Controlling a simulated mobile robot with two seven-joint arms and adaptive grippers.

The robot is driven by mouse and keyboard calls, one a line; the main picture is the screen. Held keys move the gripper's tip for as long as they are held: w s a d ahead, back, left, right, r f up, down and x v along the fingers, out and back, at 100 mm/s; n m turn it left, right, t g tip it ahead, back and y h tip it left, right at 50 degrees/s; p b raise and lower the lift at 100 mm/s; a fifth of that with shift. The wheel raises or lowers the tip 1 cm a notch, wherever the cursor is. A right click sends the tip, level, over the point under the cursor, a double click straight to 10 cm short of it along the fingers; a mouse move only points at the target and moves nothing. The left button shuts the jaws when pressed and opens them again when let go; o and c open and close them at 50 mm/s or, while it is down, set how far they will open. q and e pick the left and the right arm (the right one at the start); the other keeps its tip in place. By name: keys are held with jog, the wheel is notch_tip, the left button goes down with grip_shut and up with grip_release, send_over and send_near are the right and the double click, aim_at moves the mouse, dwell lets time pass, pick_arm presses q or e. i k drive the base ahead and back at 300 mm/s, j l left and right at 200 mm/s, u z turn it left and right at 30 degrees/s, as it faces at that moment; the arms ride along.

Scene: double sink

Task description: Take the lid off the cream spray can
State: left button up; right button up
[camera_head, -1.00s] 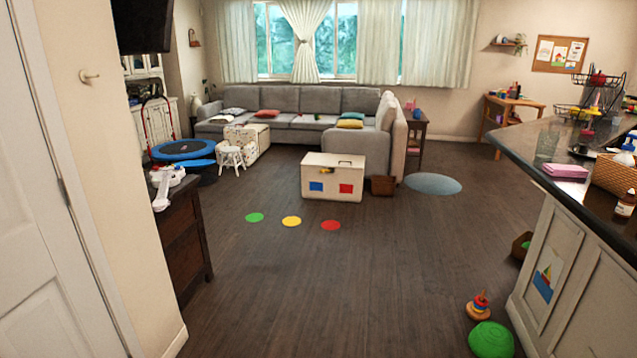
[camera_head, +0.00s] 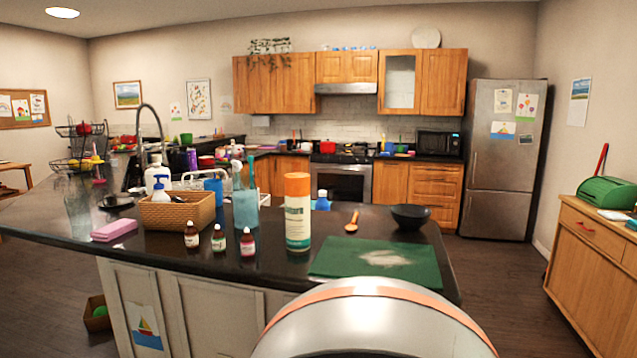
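A tall cream spray can (camera_head: 297,222) stands upright on the dark counter in the head view. Its orange lid (camera_head: 297,184) is on its top. Neither gripper shows in the head view. A large rounded grey and orange shape, cut off by the bottom edge, is close to the camera below the counter's right part.
Open floor lies to the right.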

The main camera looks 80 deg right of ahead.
aim_at(296, 184)
jog(key=z, duration=1.6)
